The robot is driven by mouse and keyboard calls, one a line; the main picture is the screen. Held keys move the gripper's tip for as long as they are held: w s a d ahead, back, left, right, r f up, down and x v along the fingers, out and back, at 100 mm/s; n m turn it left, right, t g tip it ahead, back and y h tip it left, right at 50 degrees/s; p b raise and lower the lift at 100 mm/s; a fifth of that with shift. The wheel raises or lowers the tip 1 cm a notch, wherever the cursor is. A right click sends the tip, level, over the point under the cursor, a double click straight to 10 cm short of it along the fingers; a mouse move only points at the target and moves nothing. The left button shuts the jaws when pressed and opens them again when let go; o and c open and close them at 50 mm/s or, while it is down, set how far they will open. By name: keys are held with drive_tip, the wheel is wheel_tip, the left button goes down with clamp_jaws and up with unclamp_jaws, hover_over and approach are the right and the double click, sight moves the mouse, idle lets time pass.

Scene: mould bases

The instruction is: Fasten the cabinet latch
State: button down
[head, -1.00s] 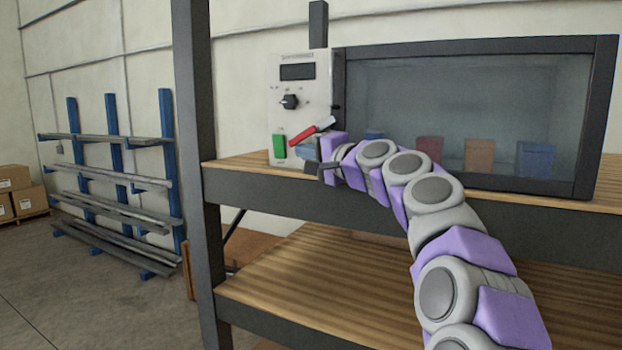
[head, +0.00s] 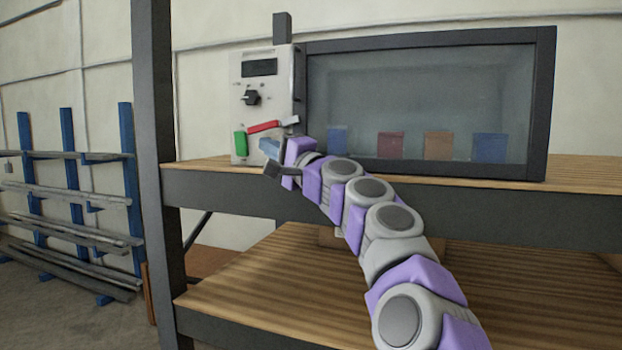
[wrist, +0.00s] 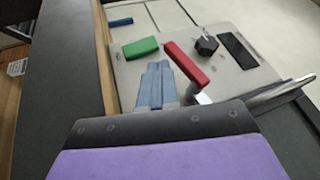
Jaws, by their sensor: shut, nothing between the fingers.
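The cabinet has a dark-framed glass door (head: 420,95), which looks closed against its frame. On the light grey panel to its left is a red latch handle (head: 264,127), nearly level, tilted slightly up to the right toward a grey end by the door frame. The wrist view also shows this red handle (wrist: 187,63) and its grey metal end (wrist: 203,98). My gripper (head: 268,148) is just below the handle, in front of the panel. Its blue-grey fingers (wrist: 155,70) are together and empty, beside the handle. I cannot tell whether they touch it.
The panel also holds a green switch (head: 240,143), a black knob (head: 251,97) and a dark display (head: 263,67). Several coloured blocks show behind the glass. The cabinet stands on a wooden shelf (head: 200,169) with a dark upright post (head: 153,150) to the left.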

drive_tip(key=b+v, duration=0.1)
drive_tip(key=v, duration=1.4)
drive_tip(key=shift+f, duration=0.15)
drive_tip(key=shift+w+a, duration=0.1)
drive_tip(key=shift+a, duration=0.05)
